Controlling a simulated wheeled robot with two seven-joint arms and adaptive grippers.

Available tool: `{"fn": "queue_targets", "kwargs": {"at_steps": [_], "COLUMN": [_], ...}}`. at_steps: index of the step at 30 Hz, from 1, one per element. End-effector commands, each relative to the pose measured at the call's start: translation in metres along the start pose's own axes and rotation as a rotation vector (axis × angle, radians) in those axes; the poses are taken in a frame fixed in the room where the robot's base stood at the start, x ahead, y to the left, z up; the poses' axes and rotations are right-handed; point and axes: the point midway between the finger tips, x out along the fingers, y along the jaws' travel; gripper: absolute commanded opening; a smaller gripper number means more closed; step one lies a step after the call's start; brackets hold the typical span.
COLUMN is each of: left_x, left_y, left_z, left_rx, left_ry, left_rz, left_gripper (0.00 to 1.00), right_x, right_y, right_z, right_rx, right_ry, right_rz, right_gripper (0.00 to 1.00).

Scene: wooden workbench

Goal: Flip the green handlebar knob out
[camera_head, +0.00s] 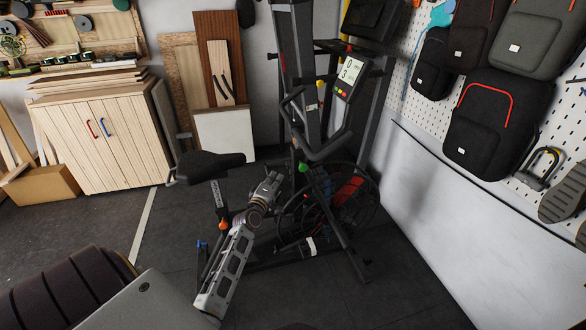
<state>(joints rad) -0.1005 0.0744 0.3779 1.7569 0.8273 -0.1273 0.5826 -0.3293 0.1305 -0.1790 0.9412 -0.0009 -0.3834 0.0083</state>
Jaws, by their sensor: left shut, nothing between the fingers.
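The exercise bike (335,205) stands in the middle of the view, with a dark frame, handlebars and a lit display. The small green knob (303,167) shows on the bike's frame below the handlebars. My left gripper (275,178) is shut and empty, just left of the green knob and slightly lower in the picture, apparently apart from it. My left arm reaches up from the lower middle, covering part of the bike's lower frame. My right gripper is out of view.
The bike's black saddle (208,166) is left of my gripper, and an orange knob (223,224) sits below it. A wooden cabinet (103,145) stands at the back left. A pegboard with backpacks (485,125) lines the right wall. Dark floor is clear at lower right.

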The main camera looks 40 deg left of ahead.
Motion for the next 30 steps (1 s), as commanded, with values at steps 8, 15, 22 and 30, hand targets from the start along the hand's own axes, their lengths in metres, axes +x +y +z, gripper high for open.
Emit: {"fn": "queue_targets", "kwargs": {"at_steps": [8,15,22,30], "left_x": [0.0,0.0,0.0,0.0031], "left_y": [0.0012,0.0011,0.0011,0.0014], "left_z": [-0.0014,-0.0016,-0.0015,-0.0015], "left_rx": [-0.128,-0.185,-0.186,-0.186], "left_ry": [0.006,0.007,0.006,0.006], "left_rz": [0.007,0.007,0.007,0.007], "left_gripper": [0.0,0.0,0.0,0.0], "right_x": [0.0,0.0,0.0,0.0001], "right_y": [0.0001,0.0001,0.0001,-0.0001], "right_z": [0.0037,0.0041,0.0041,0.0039], "right_rx": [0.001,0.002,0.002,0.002], "right_ry": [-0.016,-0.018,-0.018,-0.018], "right_rz": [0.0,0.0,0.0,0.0], "right_gripper": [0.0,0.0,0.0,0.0]}}
